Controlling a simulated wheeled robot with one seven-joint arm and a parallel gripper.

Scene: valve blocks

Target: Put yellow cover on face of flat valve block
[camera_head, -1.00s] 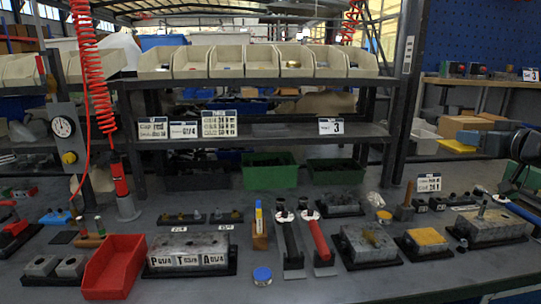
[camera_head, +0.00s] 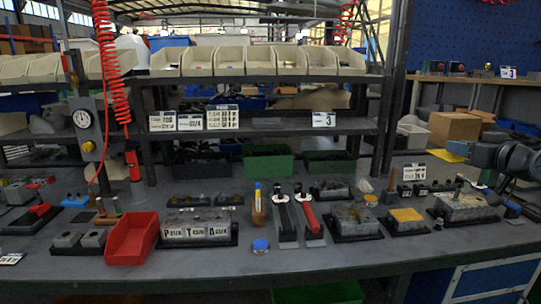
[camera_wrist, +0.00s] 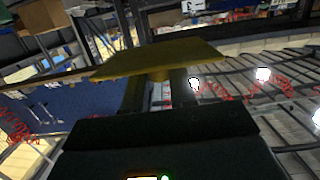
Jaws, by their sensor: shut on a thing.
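The yellow cover (camera_wrist: 160,60) is a flat plate with a short stem, held up in the wrist view. My gripper (camera_wrist: 160,90) is shut on that stem, clear of the table. In the head view my dark arm shows at the right edge, and a small yellow patch (camera_head: 447,156) beside it may be the cover. Grey valve blocks lie on the bench: one with lettered plates (camera_head: 196,231), one right of centre (camera_head: 355,217) and one at the right (camera_head: 464,208). Another block's top has a yellow face (camera_head: 406,215). I cannot tell which is the flat one.
Shelves with beige bins (camera_head: 245,60) rise behind. The bench's front strip is mostly clear.

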